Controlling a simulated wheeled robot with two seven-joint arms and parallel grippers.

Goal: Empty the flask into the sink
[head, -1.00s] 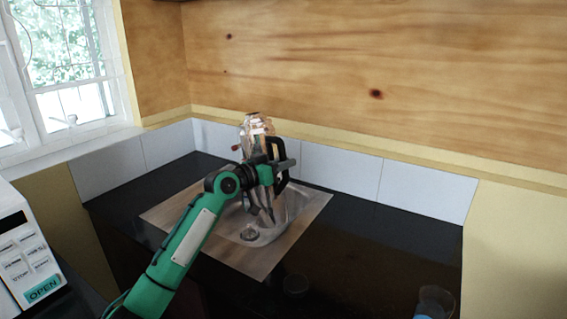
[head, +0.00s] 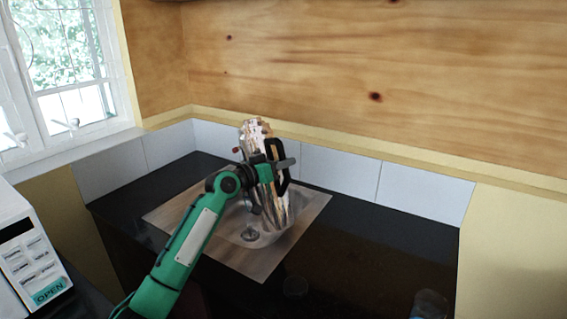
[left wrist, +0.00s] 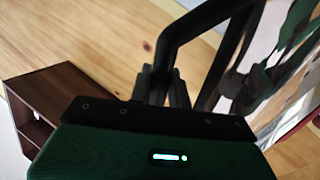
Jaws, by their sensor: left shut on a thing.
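The flask (head: 279,207) is a shiny, mirror-like vessel with a black handle, held over the sink and leaning slightly, its top to the left. It also shows at the right of the left wrist view (left wrist: 285,75). I cannot tell which end is its mouth, and no liquid shows. My left gripper (head: 277,164) is shut on the flask's black handle; its fingers also show at the handle in the left wrist view (left wrist: 165,86). The steel sink (head: 265,264) is set in the black counter, with a drain in its basin. My right gripper is out of view.
A white microwave (head: 34,262) stands at the lower left. A small dark round thing (head: 294,287) and a clear bluish glass (head: 430,303) are near the counter's front. White tiles (head: 340,173) edge the back. The black counter (head: 385,235) right of the sink is mostly clear.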

